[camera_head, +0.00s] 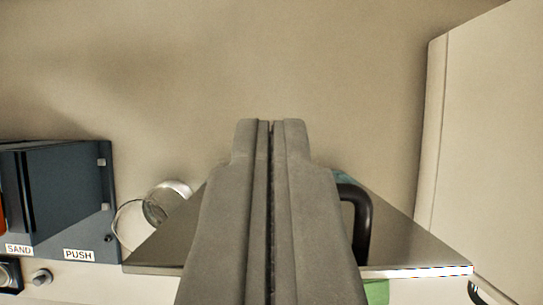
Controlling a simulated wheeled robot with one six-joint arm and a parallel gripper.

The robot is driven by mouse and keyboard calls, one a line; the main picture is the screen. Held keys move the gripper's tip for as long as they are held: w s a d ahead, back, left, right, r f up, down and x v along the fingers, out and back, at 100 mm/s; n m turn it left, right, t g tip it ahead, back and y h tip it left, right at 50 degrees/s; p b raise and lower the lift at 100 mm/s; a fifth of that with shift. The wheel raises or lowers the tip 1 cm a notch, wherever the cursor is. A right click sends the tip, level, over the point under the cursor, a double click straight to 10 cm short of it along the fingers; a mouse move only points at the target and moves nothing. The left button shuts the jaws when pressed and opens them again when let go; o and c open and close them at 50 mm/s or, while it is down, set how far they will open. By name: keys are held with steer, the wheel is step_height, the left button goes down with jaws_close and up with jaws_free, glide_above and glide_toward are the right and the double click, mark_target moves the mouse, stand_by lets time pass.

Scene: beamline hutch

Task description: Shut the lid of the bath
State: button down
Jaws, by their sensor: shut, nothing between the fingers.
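My gripper (270,128) is shut and empty, pointing away from the camera in the middle of the view. Beyond and below it is a flat grey metal plate (412,250) with a bright front edge, which looks like the lid of the bath. A black bent handle (364,222) shows just right of my gripper, over the plate. My fingers hide the middle of the plate. I cannot tell whether they touch it or the handle, or how far the lid is open. Bits of green show behind the handle and below the plate's front edge (376,292).
A dark blue box (68,190) labelled SAND and PUSH stands at the left. A round clear and silvery vessel (165,202) is between it and the plate. A large pale cabinet (485,140) stands at the right. The beige area above my fingertips looks clear.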

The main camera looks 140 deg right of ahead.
steer(key=f, duration=0.3)
steer(key=s+d+f, duration=0.1)
steer(key=f, duration=0.1)
steer(key=shift+s, duration=0.1)
steer(key=shift+r, duration=0.1)
stand_by(0.5)
